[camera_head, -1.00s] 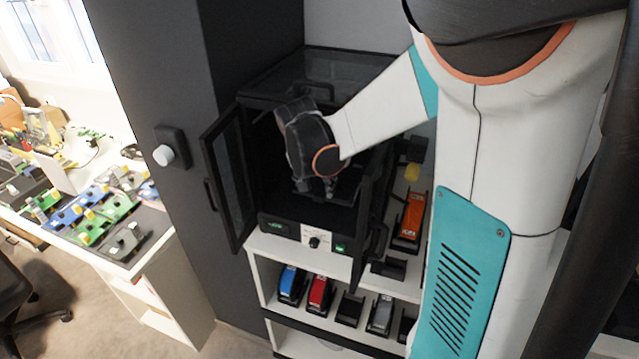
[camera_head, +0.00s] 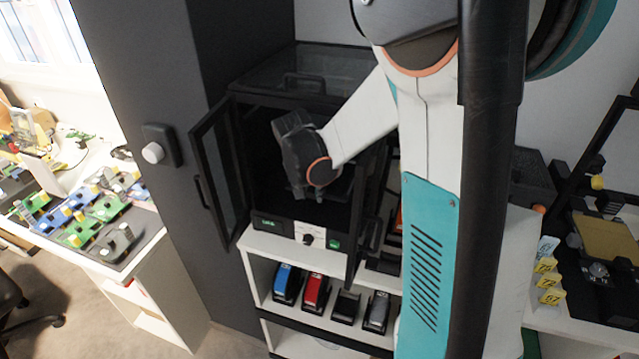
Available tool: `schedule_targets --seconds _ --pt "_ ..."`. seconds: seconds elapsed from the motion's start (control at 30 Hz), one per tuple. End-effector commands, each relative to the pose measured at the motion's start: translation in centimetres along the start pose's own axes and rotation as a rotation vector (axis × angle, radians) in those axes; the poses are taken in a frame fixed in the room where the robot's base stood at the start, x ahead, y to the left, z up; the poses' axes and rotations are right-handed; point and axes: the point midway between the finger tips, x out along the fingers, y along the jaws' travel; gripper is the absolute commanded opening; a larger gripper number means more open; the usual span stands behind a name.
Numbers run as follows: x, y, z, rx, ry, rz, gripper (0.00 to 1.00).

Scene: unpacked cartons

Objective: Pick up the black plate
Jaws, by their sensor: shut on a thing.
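My gripper (camera_head: 308,192) reaches into an open black cabinet (camera_head: 290,226) on the white shelf, pointing downward. It is shut on the black plate, low inside the cabinet. The plate blends into the dark interior, and its outline and the exact grip are hard to make out. My wrist and forearm hide part of the cabinet's right side.
The cabinet's left glass door (camera_head: 213,180) stands open, and its right door (camera_head: 368,225) is open beside my arm. A lid with a handle (camera_head: 303,80) closes the top. Blue (camera_head: 287,283) and red (camera_head: 316,292) devices stand on the shelf below. A tall dark cupboard (camera_head: 150,100) flanks the left.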

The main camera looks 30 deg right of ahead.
Motion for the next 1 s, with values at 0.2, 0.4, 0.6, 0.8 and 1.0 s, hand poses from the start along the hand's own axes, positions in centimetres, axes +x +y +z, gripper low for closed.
schedule_targets --seconds 0.2,0.4,0.6,0.8,1.0 --pt "-0.1 0.0 0.0 0.0 0.001 0.0 0.0" --pt "-0.8 -0.1 0.1 -0.002 0.0 -0.001 0.0" --pt "-1.9 -0.1 2.8 -0.004 0.001 -0.001 0.0" --pt "-3.4 -0.1 6.3 -0.004 0.0 -0.002 0.0" --pt "-4.9 -0.1 9.9 -0.005 0.001 -0.001 0.0"
